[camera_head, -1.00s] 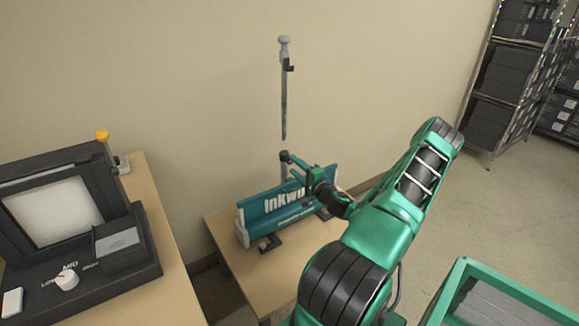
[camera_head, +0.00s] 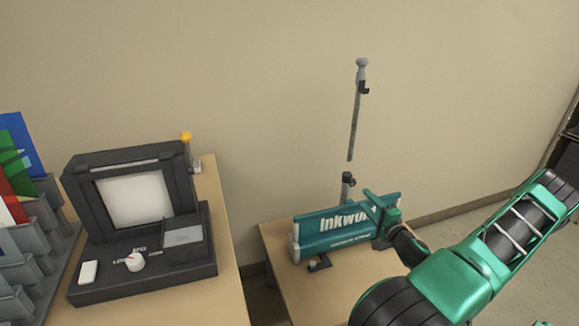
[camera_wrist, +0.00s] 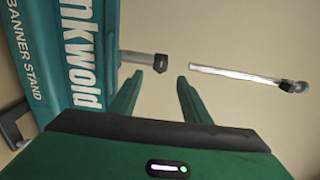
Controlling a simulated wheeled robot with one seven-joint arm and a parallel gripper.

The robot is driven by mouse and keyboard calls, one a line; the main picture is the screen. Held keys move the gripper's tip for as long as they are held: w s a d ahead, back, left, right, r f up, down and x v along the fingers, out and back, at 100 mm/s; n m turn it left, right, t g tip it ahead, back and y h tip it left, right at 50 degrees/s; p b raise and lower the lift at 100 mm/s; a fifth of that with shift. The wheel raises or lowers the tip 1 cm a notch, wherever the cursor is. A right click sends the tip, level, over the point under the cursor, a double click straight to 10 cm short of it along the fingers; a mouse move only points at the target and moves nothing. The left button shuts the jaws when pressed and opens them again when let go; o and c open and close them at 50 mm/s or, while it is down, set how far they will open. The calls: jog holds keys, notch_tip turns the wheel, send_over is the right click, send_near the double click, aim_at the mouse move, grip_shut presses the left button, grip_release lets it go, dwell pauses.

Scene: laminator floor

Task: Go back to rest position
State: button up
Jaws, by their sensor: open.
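My gripper (camera_wrist: 158,78) is open in the wrist view, with nothing between its two green fingers. In the head view my gripper (camera_head: 380,208) is in front of the right part of the teal Inkwold banner stand (camera_head: 322,235), partly covering its lettering. The stand also fills the left of the wrist view (camera_wrist: 75,50). A thin grey pole (camera_head: 355,120) shows upright above a short pole stub (camera_head: 347,187) behind the stand, with a visible gap between them. The pole (camera_wrist: 235,75) and stub (camera_wrist: 140,59) also show beyond my fingers in the wrist view.
The stand is on a wooden table (camera_head: 275,243) against a beige wall. A dark machine (camera_head: 180,225) with a pale screen and a dial is on another table at the left. Grey racks (camera_head: 25,245) with coloured sheets stand at the far left. A gap separates the tables.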

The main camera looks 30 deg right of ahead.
jog(key=w+a+r+n+g+y, duration=0.1)
jog(key=w+a+n+g+y, duration=0.3)
jog(key=a+n+y, duration=0.75)
jog(key=s+a+n+g+h, duration=0.1)
jog(key=s+a+g, duration=0.15)
jog(key=a, duration=0.35)
jog(key=s+a+n+g, duration=0.2)
jog(key=a+g, duration=0.2)
jog(key=a, duration=0.2)
jog(key=s+a+r+g+h, duration=0.2)
jog(key=s+r+g+h, duration=0.1)
jog(key=s+r, duration=0.7)
jog(key=s+a+r+g+h, duration=0.2)
jog(key=s+r+g+h, duration=0.1)
jog(key=s+r, duration=0.6)
jog(key=s+g, duration=0.1)
jog(key=s, duration=0.3)
jog(key=shift+s+a+r, duration=0.2)
jog(key=shift+s+r, duration=0.05)
jog(key=shift+r, duration=0.15)
jog(key=shift+m, duration=0.25)
